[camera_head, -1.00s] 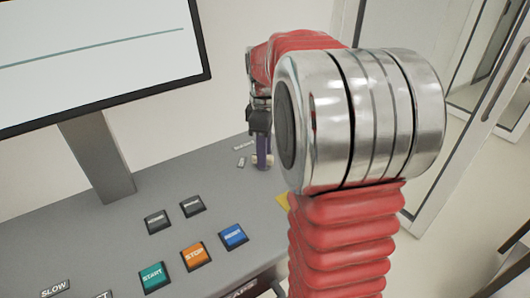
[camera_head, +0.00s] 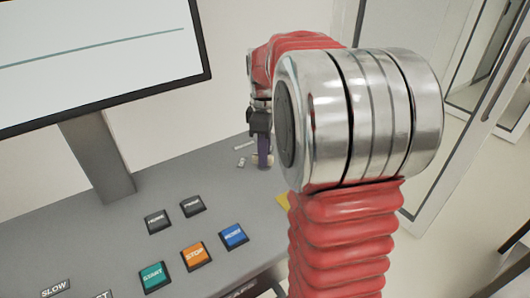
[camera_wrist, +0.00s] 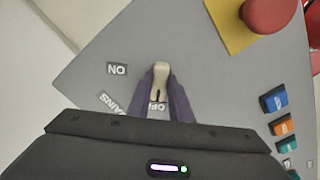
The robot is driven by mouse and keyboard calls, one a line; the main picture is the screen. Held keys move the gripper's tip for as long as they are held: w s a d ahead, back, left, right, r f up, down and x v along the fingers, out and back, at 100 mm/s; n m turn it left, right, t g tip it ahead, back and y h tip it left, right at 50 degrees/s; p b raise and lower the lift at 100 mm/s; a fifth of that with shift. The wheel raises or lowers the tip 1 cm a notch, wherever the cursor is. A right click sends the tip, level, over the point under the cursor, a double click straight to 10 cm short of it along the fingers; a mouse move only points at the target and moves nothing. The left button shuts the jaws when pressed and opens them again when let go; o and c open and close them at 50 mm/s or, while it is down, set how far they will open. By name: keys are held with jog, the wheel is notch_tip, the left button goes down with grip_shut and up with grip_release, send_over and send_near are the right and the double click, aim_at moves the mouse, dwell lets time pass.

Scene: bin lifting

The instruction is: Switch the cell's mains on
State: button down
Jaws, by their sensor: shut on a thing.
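The mains switch (camera_wrist: 161,72) is a cream-white knob with a dark mark on its near end. It stands on the grey console, with an ON label (camera_wrist: 117,69) to its left in the wrist view. An OFF label (camera_wrist: 157,106) lies by its near end, partly hidden, and a MAINS label (camera_wrist: 112,103) is to the lower left. My gripper (camera_wrist: 161,80) has its two purple fingers on either side of the knob, shut on it. In the head view my gripper (camera_head: 264,150) is at the console's far right, and the knob is mostly hidden.
A red mushroom button (camera_wrist: 268,12) on a yellow plate (camera_wrist: 228,22) is close by on the console. START (camera_head: 154,276), STOP (camera_head: 195,256) and a blue button (camera_head: 233,236) are nearer me. A monitor (camera_head: 95,55) stands at the left. My arm hides the console's right part.

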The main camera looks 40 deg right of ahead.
jog(key=shift+m, duration=0.5)
jog(key=m, duration=0.3)
jog(key=shift+m, duration=0.3)
jog(key=m, duration=0.4)
jog(key=shift+m, duration=0.3)
jog(key=m, duration=0.8)
jog(key=shift+m, duration=0.4)
jog(key=c, duration=1.6)
grip_release()
